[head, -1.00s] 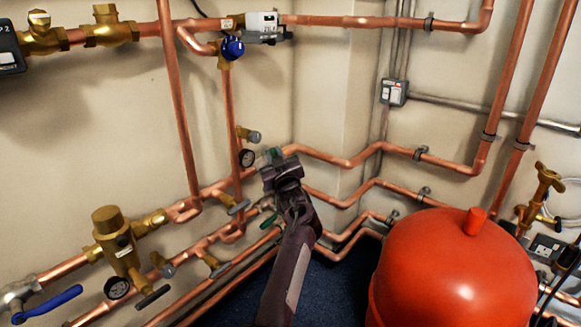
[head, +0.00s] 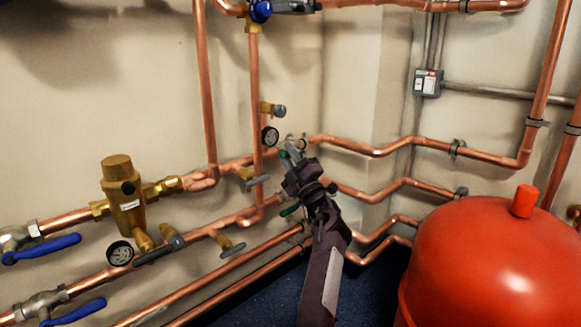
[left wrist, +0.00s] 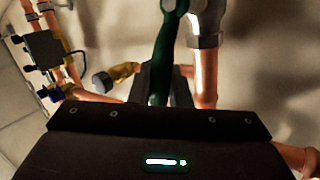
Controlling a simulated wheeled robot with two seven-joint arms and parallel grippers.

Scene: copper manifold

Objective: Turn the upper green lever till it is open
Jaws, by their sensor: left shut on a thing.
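The upper green lever (left wrist: 164,50) runs from its silver valve (left wrist: 207,22) at the top of the left wrist view down between my jaws. My left gripper (left wrist: 168,88) is shut on this lever. My right gripper is not in view.
A big red vessel (head: 485,265) stands at the right. Blue levers (head: 42,248) are at the far left. Copper pipes run along both walls. Open air lies in front of the pipes.

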